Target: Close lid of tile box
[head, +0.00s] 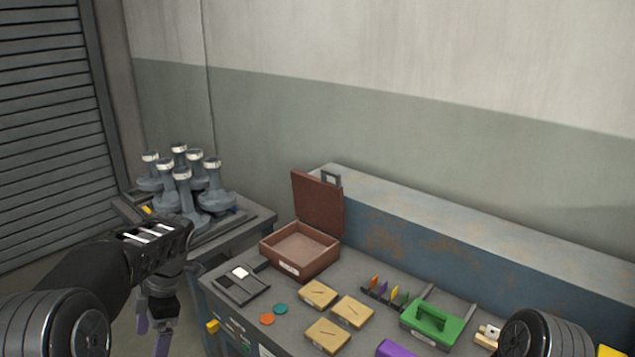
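The tile box (287,264) is a reddish-brown box near the back left of the workbench. Its lid (318,206) stands open, upright along the rear right side, and the inside looks empty. My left gripper (153,337) hangs fingers down at the lower left, beyond the bench's left edge and well away from the box. Its two fingers are apart with nothing seen between them. Of my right arm only a rounded joint shows at the lower right; its gripper is out of view.
A raised blue ledge (400,235) runs behind. Several grey flared parts (183,196) stand on a side cart.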

